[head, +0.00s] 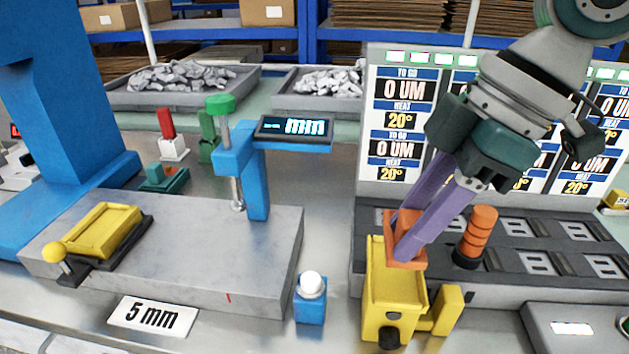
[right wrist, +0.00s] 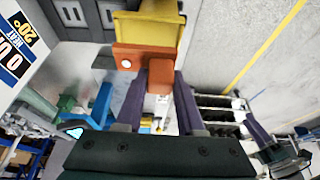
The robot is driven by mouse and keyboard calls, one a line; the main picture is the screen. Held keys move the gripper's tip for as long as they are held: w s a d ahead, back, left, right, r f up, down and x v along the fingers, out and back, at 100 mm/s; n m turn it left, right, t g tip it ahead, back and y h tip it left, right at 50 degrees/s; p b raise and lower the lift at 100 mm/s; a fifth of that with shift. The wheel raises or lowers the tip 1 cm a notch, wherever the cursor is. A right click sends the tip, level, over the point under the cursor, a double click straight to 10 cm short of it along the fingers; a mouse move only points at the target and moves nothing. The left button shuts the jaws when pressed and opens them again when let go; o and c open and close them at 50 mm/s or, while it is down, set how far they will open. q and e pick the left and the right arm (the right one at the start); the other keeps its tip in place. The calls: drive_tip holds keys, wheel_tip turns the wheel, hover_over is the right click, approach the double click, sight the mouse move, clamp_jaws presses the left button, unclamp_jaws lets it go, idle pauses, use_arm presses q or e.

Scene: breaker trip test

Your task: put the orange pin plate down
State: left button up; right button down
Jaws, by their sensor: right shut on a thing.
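The orange pin plate (head: 406,253) is between the purple fingers of my right gripper (head: 415,235), which is shut on it. It is at the top of a yellow block (head: 395,295) that stands at the front edge of the dark rack; I cannot tell whether the two are joined or only touching. The fingers hide part of the plate. My left gripper is not in view.
A ribbed orange post (head: 478,235) stands close to the right of the plate. The dark rack (head: 535,280) with several bays is behind. A blue block with a white ball (head: 310,297) stands to the left. A grey slab (head: 190,255) carries a blue gauge stand (head: 245,170).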

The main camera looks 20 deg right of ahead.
drive_tip(key=shift+f, duration=2.4)
drive_tip(key=shift+f+b, duration=0.15)
drive_tip(key=shift+b, duration=0.15)
drive_tip(key=c, duration=0.5)
unclamp_jaws()
